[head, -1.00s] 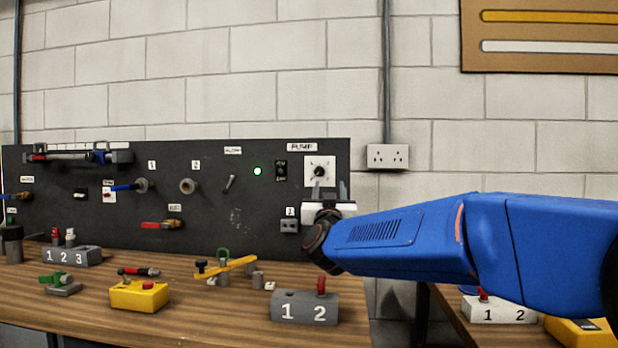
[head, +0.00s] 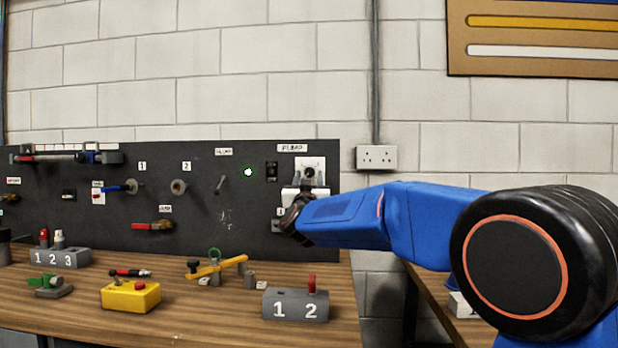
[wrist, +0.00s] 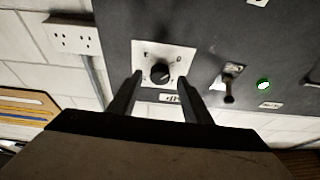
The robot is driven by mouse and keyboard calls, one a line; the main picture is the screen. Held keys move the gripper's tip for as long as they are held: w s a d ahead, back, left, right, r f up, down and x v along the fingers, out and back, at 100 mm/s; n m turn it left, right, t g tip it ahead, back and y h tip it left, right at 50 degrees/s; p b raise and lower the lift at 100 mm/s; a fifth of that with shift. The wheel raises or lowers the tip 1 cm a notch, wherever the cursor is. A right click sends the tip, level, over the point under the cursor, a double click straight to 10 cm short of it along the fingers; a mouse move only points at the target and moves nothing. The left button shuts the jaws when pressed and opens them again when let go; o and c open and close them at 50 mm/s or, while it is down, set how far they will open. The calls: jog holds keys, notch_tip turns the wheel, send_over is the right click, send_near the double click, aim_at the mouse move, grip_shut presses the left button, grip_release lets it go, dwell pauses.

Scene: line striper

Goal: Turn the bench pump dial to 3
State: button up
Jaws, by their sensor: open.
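The pump dial is a black knob on a white square plate (head: 310,162) under the PUMP label (head: 292,148) at the right end of the dark panel. In the head view my gripper (head: 309,180) is in front of the plate's lower part and hides some of it. In the wrist view the black knob (wrist: 160,73) lies ahead between my two open fingers, which appear short of it and hold nothing. The marks on the plate are too small to read, so I cannot tell the setting.
A switch (head: 271,171) and a lit green lamp (head: 248,172) are left of the dial. A wall socket (head: 376,158) is to the right. A grey block marked 1 2 (head: 295,305) stands on the bench below.

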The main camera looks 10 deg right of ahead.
jog(key=shift+w+d+r, duration=0.2)
jog(key=shift+w+r, duration=0.1)
jog(key=shift+w, duration=0.35)
jog(key=shift+c, duration=0.7)
jog(key=c, duration=0.9)
